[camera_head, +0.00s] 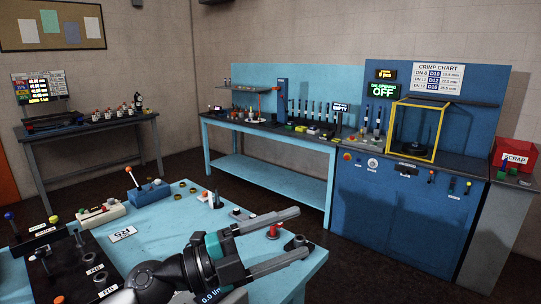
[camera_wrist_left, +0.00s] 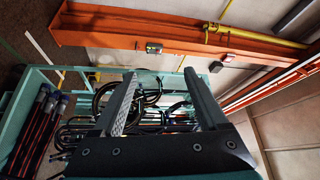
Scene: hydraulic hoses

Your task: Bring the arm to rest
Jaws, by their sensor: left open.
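My left gripper (camera_head: 299,228) is in the lower middle of the head view, above the front light-blue table (camera_head: 175,235). Its two long grey fingers are spread apart and point to the right, with nothing between them. In the left wrist view the open fingers (camera_wrist_left: 160,78) point up and away, with a rack of black hoses (camera_wrist_left: 75,130) some way behind them. The gripper hides part of the table. My right gripper is in neither view.
A red-based part (camera_head: 273,231) stands on the table close to the gripper fingers. Lever fixtures (camera_head: 150,190) stand farther back. A blue workbench (camera_head: 270,180), a crimp station with a yellow frame (camera_head: 418,130) and a red scrap bin (camera_head: 515,155) line the back. Dark floor lies between.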

